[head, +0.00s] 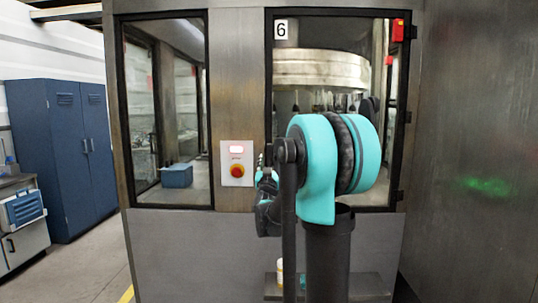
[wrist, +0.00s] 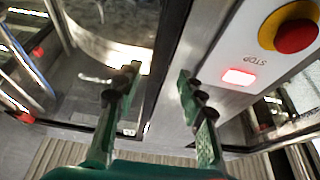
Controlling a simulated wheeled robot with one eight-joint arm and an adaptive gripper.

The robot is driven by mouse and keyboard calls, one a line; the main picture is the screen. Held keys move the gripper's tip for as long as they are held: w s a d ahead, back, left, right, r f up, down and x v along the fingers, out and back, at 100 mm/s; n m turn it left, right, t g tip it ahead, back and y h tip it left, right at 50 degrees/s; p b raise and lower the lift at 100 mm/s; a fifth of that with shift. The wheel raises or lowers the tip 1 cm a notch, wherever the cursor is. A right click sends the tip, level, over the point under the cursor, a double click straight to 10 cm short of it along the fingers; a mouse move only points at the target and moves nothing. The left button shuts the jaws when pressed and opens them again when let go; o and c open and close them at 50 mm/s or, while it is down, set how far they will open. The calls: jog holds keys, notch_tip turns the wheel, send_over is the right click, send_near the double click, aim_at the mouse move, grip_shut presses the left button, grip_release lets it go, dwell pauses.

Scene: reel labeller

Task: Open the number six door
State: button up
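The number six door (head: 320,34) is a black-framed glass door with a "6" label (head: 281,29) at its upper left corner. It looks closed in the head view, with hinges on its right edge. My gripper (head: 266,188) is at the door's left edge, partly hidden by my teal arm. In the wrist view, my green gripper fingers (wrist: 159,80) are spread open, with the dark door frame (wrist: 169,75) passing between them in the picture. I see nothing held. I cannot make out a handle, and contact is unclear.
A control panel (head: 237,163) with a red stop button (head: 237,171) is on the post just left of my gripper. The stop button (wrist: 296,36) looks close in the wrist view. Blue cabinets (head: 63,150) stand at far left. A low shelf (head: 365,286) juts out below the door.

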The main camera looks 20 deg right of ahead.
aim_at(269, 153)
jog(key=shift+x, duration=2.75)
jog(key=shift+c, duration=0.3)
grip_shut()
